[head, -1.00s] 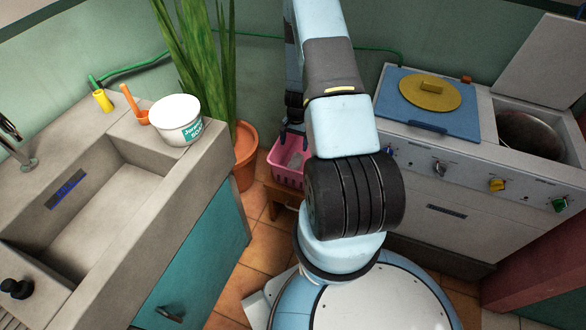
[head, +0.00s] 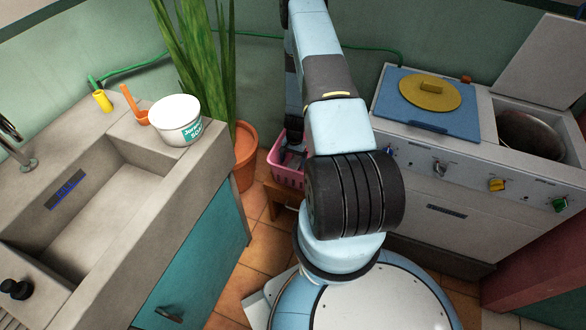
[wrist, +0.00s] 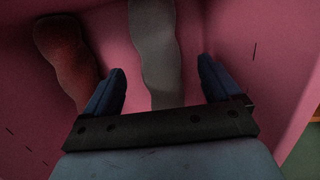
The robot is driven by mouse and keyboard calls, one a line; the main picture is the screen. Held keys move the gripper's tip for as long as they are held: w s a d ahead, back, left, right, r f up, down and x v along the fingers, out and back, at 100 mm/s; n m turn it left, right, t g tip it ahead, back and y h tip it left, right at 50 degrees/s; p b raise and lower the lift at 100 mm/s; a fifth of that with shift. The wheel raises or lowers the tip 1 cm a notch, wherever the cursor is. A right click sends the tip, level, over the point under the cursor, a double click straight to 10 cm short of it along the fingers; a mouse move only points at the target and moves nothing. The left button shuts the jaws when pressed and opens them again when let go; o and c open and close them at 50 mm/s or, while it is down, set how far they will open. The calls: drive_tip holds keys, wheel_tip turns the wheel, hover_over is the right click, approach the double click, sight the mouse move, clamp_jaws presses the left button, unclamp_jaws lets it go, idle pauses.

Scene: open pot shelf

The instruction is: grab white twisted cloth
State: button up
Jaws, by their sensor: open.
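The white twisted cloth (wrist: 155,50) looks pale grey in the wrist view. It lies lengthwise inside the pink basket (wrist: 275,70). My gripper (wrist: 162,80) is open, with one dark blue finger on each side of the cloth. The near end of the cloth runs down between the fingers toward the palm; I cannot tell whether it touches either finger. In the head view the pink basket (head: 287,175) shows low behind my arm, and the gripper is mostly hidden there. The cloth cannot be made out in the head view.
A red twisted cloth (wrist: 68,60) lies in the basket left of the left finger. The basket stands on a small wooden stool (head: 283,190), between a potted plant (head: 246,150) and the stove (head: 440,190). A sink counter (head: 120,210) with a white tub (head: 177,120) is at left.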

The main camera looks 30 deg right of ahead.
sight(293, 163)
drive_tip(key=shift+a+f, duration=0.1)
drive_tip(key=shift+f, duration=1.55)
drive_tip(key=shift+c, duration=0.2)
drive_tip(key=c, duration=1.2)
